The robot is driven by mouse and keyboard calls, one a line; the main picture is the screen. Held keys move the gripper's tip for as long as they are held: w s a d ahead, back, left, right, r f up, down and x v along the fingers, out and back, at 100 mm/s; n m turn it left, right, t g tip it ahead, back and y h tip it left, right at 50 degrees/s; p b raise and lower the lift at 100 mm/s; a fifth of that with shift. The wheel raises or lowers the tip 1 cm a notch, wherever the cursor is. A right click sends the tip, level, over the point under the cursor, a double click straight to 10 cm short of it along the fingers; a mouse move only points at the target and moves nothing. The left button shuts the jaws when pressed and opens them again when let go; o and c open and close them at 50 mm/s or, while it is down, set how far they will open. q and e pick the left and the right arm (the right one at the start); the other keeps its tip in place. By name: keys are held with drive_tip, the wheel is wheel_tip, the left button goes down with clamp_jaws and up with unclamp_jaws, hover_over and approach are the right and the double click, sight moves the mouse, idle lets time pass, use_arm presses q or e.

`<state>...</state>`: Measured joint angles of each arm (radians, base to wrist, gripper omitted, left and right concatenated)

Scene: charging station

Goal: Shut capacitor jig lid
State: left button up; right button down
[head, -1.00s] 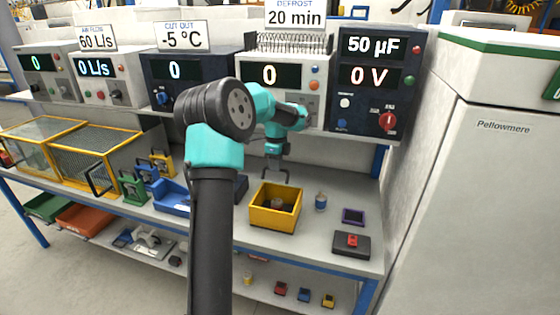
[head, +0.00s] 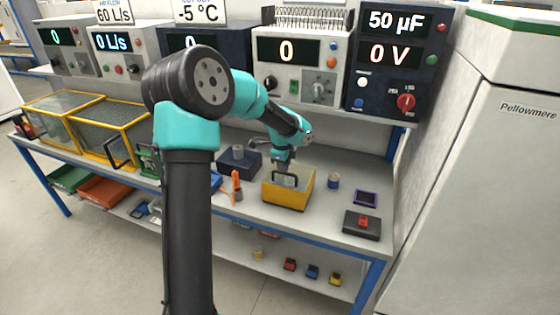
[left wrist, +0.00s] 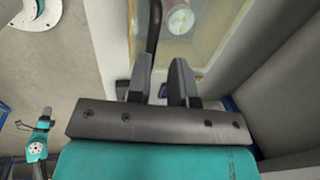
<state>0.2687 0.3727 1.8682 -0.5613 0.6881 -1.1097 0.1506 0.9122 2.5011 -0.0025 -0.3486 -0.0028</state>
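The capacitor jig is a yellow box (head: 286,195) on the bench, in the middle of the head view. A clear lid (left wrist: 212,35) with a dark handle (left wrist: 154,28) lies over its opening; I cannot tell whether it sits fully flush. A round capacitor (left wrist: 180,19) shows through the lid in the left wrist view. My left gripper (head: 284,160) is low over the box by the handle; its fingers (left wrist: 162,82) stand apart, with the handle close to the left finger in the wrist view.
A blue capacitor (head: 333,181) stands right of the box. A purple-rimmed tray (head: 366,198) and a dark block with a red knob (head: 362,224) lie further right. An orange-handled tool (head: 236,187) is to the left. Instruments (head: 301,62) stand on the shelf behind.

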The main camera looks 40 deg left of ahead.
use_arm(q)
drive_tip(key=shift+o, duration=1.4)
wheel_tip(320, 180, up, 17)
drive_tip(key=s+d, duration=0.1)
drive_tip(key=s, duration=0.2)
